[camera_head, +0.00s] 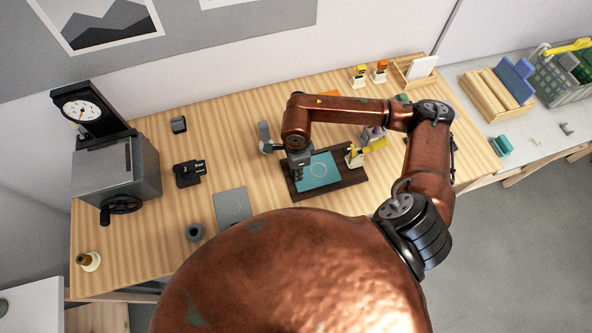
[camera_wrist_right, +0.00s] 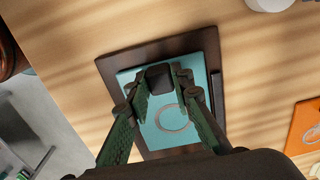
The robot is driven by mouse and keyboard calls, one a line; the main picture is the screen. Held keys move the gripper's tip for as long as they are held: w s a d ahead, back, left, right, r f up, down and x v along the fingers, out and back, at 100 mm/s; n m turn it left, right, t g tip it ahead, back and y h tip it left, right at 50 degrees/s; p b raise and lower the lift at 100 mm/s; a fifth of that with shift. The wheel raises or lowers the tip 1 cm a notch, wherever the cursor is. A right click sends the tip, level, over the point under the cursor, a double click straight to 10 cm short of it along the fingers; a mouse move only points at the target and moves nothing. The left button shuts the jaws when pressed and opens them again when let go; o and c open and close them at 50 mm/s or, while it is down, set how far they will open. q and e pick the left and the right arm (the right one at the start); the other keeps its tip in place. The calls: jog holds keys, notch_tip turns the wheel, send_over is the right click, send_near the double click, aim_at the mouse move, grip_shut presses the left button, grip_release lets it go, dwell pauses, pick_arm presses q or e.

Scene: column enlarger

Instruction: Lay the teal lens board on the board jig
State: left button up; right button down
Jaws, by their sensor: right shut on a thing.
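The teal lens board (camera_head: 322,176) is a flat square with a pale ring on it. It is over the dark brown board jig (camera_head: 352,180), inside its outline; I cannot tell whether it rests flat or hangs slightly above. In the right wrist view the teal board (camera_wrist_right: 188,134) looks nearly square with the jig (camera_wrist_right: 123,64), whose dark rim shows around it. My right gripper (camera_head: 298,174) points down at the board's left part. In the wrist view its fingertips (camera_wrist_right: 160,80) are closed around a dark block at the board's edge. My left gripper is out of view.
An orange board (camera_wrist_right: 305,125) lies beside the jig. A yellow-topped item (camera_head: 354,155) stands close at the jig's right. A grey plate (camera_head: 233,207), a dark ring (camera_head: 195,232) and a grey cranked box (camera_head: 118,170) are to the left. Bare wood lies between.

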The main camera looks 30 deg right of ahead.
jog(key=shift+f, duration=0.15)
jog(key=c, duration=1.6)
grip_release()
jog(key=shift+r+p, duration=1.6)
jog(key=shift+r, duration=2.4)
jog(key=shift+r, duration=0.2)
notch_tip(320, 180, up, 12)
jog(key=shift+f, duration=0.2)
